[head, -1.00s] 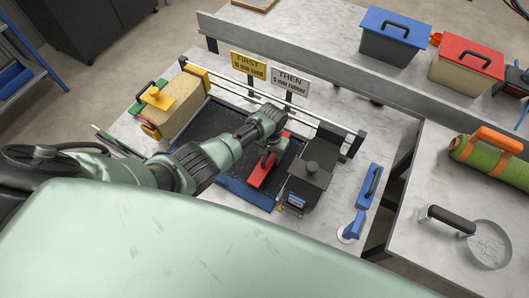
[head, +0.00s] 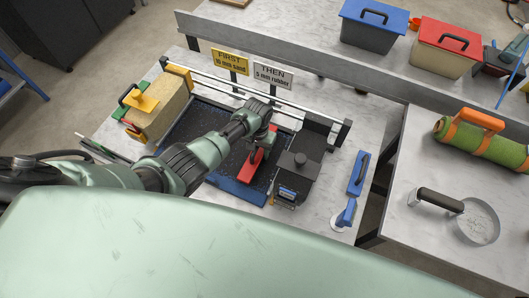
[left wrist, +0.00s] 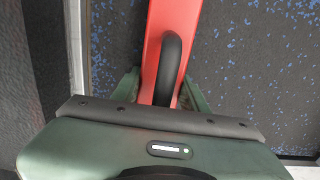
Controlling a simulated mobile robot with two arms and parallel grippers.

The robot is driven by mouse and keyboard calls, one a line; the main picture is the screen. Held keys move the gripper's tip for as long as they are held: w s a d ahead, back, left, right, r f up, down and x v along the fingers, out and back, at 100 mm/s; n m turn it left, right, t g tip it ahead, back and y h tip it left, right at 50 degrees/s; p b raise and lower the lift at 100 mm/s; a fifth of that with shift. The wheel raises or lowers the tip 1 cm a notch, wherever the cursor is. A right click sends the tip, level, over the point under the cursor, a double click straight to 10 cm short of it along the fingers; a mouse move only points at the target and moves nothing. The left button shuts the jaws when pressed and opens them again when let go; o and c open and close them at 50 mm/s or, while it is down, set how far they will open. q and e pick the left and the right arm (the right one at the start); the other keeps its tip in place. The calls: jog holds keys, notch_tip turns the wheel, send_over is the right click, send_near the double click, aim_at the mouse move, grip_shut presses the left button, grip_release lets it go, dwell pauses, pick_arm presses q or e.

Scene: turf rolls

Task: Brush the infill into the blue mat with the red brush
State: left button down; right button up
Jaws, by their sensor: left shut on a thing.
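The red brush (head: 251,167) stands on the right part of the blue mat (head: 186,132), a dark surface with blue flecks and a blue front edge. My left gripper (head: 262,146) is above the brush and shut on its black handle. In the left wrist view the long red brush (left wrist: 160,35) runs away from me, its handle (left wrist: 170,75) between the fingers of my left gripper (left wrist: 160,92). The blue-flecked mat (left wrist: 255,60) shows on both sides of it. The bristles are hidden beneath the brush. My right gripper is not in view.
A dark box with a knob (head: 298,168) stands close right of the brush. A tan block with a yellow handle (head: 160,108) stands left of the mat. Rails and two signs (head: 273,76) are behind it. A blue tool (head: 358,172) lies right. A sieve (head: 478,222) rests on the right table.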

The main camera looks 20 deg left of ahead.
aim_at(195, 129)
pick_arm(q)
jog(key=a, duration=0.8)
jog(key=shift+w+a+b, duration=0.3)
jog(key=shift+w, duration=0.05)
jog(key=a, duration=0.2)
jog(key=a+b, duration=0.1)
jog(key=a, duration=0.2)
jog(key=shift+w+a, duration=0.25)
jog(key=shift+a, duration=0.15)
jog(key=a+b, duration=0.1)
jog(key=a, duration=0.2)
jog(key=a+b, duration=0.1)
jog(key=a, duration=0.2)
jog(key=shift+w+b, duration=0.2)
jog(key=shift+b, duration=0.15)
jog(key=a+b, duration=0.1)
jog(key=a, duration=0.1)
jog(key=a+b, duration=0.2)
jog(key=a, duration=0.1)
jog(key=shift+w+f, duration=0.15)
jog(key=shift+w, duration=0.05)
jog(key=shift+w+a+b, duration=0.1)
jog(key=shift+a+b, duration=0.75)
jog(key=shift+a, duration=0.3)
jog(key=shift+a+b, duration=0.3)
jog(key=shift+a, duration=0.3)
jog(key=shift+r, duration=0.2)
